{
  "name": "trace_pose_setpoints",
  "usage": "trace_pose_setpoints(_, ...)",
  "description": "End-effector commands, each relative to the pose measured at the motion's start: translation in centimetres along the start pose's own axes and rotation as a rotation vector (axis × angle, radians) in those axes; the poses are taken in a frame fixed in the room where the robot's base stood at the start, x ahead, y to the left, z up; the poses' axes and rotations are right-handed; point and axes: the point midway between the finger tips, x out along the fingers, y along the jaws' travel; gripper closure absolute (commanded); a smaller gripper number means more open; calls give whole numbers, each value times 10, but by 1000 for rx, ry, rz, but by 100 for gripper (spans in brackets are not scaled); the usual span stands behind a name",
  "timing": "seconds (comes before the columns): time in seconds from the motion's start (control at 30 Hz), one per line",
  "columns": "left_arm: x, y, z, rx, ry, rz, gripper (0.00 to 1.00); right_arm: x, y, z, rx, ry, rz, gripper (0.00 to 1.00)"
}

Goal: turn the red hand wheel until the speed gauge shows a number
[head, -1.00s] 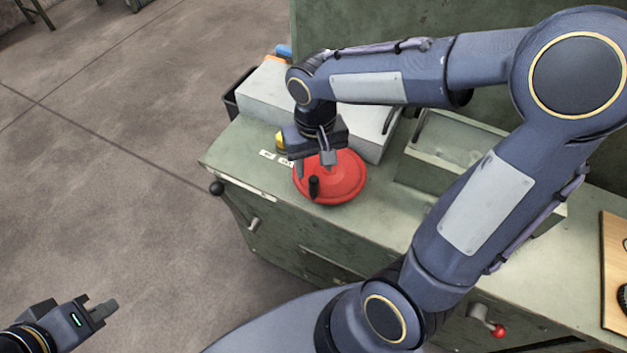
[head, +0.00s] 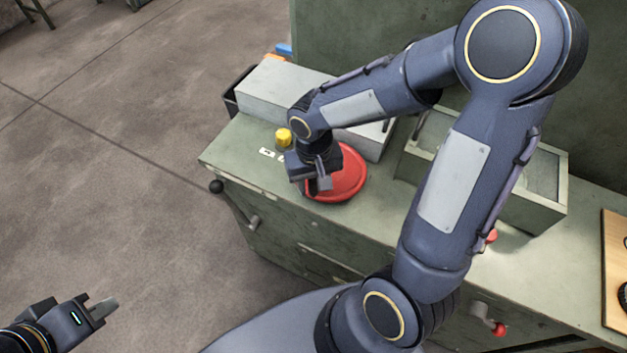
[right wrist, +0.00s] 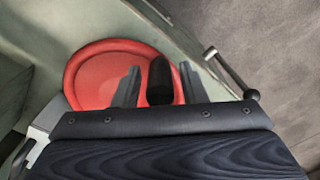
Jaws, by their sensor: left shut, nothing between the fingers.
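The red hand wheel (head: 350,178) lies flat on the green cabinet top near its front edge. It also shows in the right wrist view (right wrist: 92,72). Its black crank handle (right wrist: 160,82) stands up near the rim, hidden by my gripper in the head view. My right gripper (head: 318,186) is low over the wheel's front left. Its fingers are open on either side of the handle, with gaps visible in the right wrist view. My left gripper (head: 106,308) is shut and empty over the floor at lower left. I cannot make out a speed gauge.
A yellow knob (head: 284,135) and small white labels (head: 267,153) are left of the wheel. Grey boxes (head: 283,88) stand behind it. A lever with a black ball (head: 216,187) sticks out from the cabinet front. A red-knobbed lever (head: 499,329) is lower right.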

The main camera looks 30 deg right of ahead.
Motion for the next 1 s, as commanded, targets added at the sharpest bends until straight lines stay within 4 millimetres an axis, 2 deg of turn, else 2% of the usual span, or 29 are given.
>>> trace_pose_setpoints(0.03,0,0,0,0,0,0,100,0,0,0,0,0,0,69)
trace_pose_setpoints(0.27,0,0,0,0,0,0,100,0,0,0,0,0,0,99)
trace_pose_setpoints(0.67,0,0,0,0,0,0,100,-1,2,1,-24,0,0,100)
trace_pose_setpoints(1.0,-1,0,0,0,0,0,100,-1,15,12,-215,0,0,100)
